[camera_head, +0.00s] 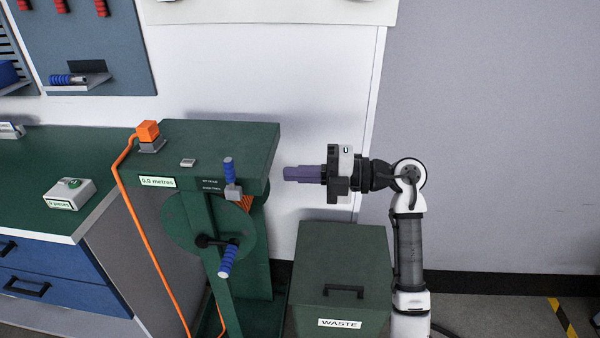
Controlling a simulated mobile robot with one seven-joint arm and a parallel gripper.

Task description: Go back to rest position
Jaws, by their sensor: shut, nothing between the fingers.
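My gripper (301,174) shows right of centre, at the end of my arm (408,230). It is held level and points left. Its purple fingers are together and hold nothing. The fingertips are just right of the green machine's top (225,140), with a small gap in the picture. My gripper is above and behind the lid of the waste bin (345,255) in the picture.
The green machine has a crank wheel with blue handles (228,262) and an orange cable (150,240). A green-topped bench (30,190) with blue drawers stands at left, with a small white box (69,193) on it. Right of my arm the floor (500,310) is mostly clear.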

